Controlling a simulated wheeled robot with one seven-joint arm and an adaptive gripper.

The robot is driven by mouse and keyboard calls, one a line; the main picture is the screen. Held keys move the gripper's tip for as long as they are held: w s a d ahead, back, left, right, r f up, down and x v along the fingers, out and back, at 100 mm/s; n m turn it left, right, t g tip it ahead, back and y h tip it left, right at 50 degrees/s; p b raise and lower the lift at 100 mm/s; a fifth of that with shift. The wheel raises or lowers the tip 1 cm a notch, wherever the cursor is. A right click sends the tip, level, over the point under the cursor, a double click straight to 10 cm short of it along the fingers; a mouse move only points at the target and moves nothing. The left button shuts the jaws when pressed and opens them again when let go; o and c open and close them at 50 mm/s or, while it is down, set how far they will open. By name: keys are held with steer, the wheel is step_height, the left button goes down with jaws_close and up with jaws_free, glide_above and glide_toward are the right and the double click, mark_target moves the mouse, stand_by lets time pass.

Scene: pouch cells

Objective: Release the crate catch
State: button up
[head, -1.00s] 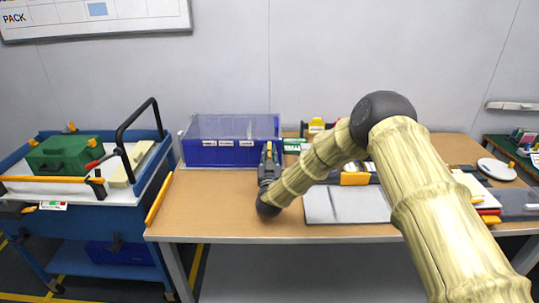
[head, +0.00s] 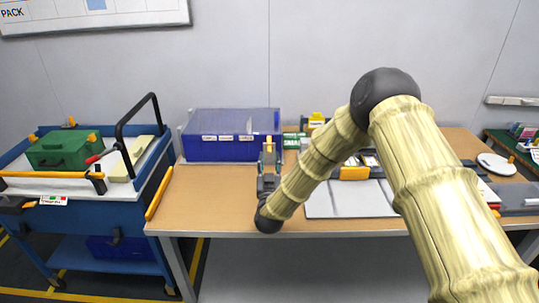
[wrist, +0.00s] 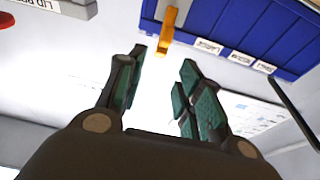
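The blue crate (head: 222,149) with a see-through lid stands at the back left of the bench, three white labels on its front. It also shows at the upper right of the wrist view (wrist: 237,36). An orange catch (wrist: 167,30) stands out from the crate's front, at the end of the row of labels; in the head view it is a small yellow-orange piece (head: 268,147). My gripper (wrist: 163,68) is open and empty, with the catch beyond its fingertips and roughly in line with the gap. In the head view my gripper (head: 268,163) is just before the crate.
A grey mat or board (head: 345,200) lies right of my gripper, partly behind my arm. A blue cart (head: 105,217) with a green case (head: 63,150) and a black handle stands at the left. Bare bench top (head: 215,205) lies before the crate.

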steer(key=shift+s+d, duration=0.15)
steer(key=shift+s, duration=2.15)
